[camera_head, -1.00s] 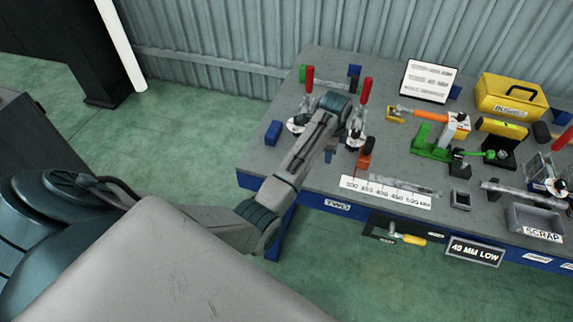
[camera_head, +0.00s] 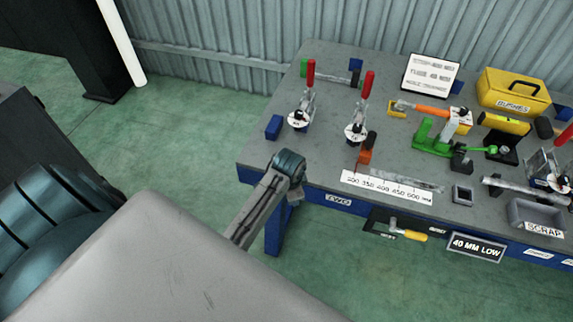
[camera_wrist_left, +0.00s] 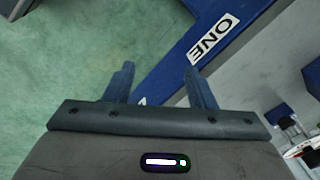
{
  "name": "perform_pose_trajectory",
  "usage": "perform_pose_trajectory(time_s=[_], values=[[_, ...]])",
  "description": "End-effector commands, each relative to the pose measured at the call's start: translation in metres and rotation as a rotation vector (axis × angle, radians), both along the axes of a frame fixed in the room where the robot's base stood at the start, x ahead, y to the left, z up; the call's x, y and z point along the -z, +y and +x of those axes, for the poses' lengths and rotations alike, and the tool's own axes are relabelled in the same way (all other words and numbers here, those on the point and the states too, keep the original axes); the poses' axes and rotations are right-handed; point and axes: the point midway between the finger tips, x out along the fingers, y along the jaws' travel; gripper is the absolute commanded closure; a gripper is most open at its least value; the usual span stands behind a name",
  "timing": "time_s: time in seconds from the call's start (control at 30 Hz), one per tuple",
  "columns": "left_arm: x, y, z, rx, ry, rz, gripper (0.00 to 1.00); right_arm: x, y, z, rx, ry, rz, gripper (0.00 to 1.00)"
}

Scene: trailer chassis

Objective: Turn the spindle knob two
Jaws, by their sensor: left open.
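The plate reading TWO (camera_head: 338,199) is on the blue front edge of the workbench (camera_head: 262,165); I cannot make out a spindle knob near it. In the head view my left arm's wrist is just in front of the bench's left front corner, and its fingers are mostly hidden. In the left wrist view my left gripper (camera_wrist_left: 158,66) is open and empty, its two fingers apart over green floor and a blue bench part. A plate reading ONE (camera_wrist_left: 213,39) is upside down beyond the right finger. My right gripper is not in view.
Two red-handled toggle clamps (camera_head: 310,85) stand at the bench's left end, near a blue block (camera_head: 273,127). A white scale strip (camera_head: 388,188) lies along the front. The floor left of the bench is clear.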

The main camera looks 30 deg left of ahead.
Motion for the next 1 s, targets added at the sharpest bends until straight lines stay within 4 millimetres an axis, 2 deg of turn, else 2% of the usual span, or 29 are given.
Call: perform_pose_trajectory(time_s=[0.2, 0.83, 0.93, 1.0], values=[[0.015, 0.001, -0.009, -0.036, -0.003, -0.005, 0.5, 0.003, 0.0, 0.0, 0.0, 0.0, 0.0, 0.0], [0.018, 0.001, -0.011, -0.042, -0.003, -0.007, 0.5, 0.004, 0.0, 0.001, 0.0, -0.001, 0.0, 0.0], [0.039, 0.003, -0.015, -0.063, 0.004, -0.01, 0.5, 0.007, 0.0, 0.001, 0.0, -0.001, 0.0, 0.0], [0.071, 0.004, -0.023, -0.093, 0.012, -0.016, 0.5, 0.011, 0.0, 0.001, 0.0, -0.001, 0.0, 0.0]])
